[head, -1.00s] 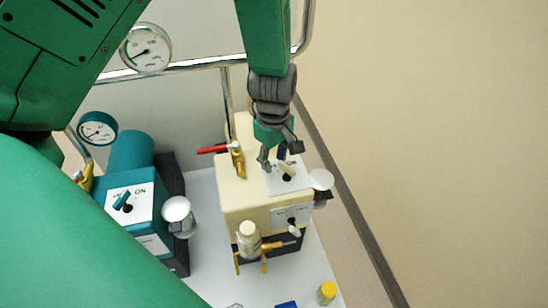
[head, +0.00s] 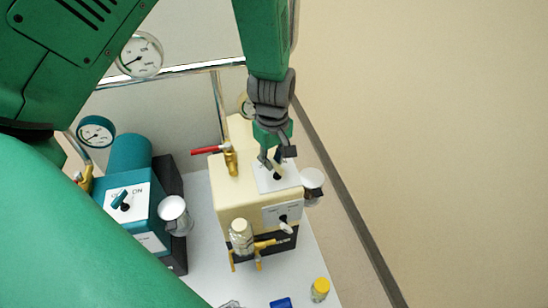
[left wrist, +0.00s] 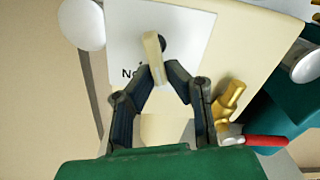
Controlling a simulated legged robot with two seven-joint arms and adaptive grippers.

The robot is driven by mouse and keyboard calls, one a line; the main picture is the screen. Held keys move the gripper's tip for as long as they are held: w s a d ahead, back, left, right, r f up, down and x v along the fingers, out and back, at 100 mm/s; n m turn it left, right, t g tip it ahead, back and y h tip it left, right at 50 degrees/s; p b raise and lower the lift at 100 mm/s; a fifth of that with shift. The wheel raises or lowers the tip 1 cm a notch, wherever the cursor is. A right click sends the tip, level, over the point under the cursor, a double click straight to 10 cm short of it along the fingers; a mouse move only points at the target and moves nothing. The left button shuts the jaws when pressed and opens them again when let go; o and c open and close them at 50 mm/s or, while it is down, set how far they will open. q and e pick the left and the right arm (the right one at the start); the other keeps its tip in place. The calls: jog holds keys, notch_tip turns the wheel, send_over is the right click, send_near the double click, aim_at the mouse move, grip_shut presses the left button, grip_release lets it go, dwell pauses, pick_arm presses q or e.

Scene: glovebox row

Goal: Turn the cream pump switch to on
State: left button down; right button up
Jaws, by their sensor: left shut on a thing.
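The cream pump (head: 235,195) stands on the white bench. Its switch is a cream lever (left wrist: 152,48) on a black pivot, set in a white plate (head: 265,181) on top of the pump. My left gripper (head: 274,163) reaches down from above. Its two dark fingertips (left wrist: 160,78) are closed around the lever's near end. In the head view the fingers hide much of the lever and label. My right gripper is not in view.
A teal pump (head: 130,205) with its own switch stands to the left. A red-handled brass valve (head: 230,158) sits beside my left gripper. A yellow-capped vial (head: 320,288) stands near the bench's front.

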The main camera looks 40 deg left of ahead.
pick_arm(q)
jog(key=shift+w+d+r+m+p, duration=0.1)
jog(key=shift+d+m+p, duration=0.2)
jog(key=shift+m, duration=0.4)
jog(key=shift+m+p, duration=0.45)
jog(key=shift+m, duration=0.45)
jog(key=shift+d+m, duration=0.1)
jog(key=shift+m, duration=0.4)
jog(key=shift+f, duration=0.2)
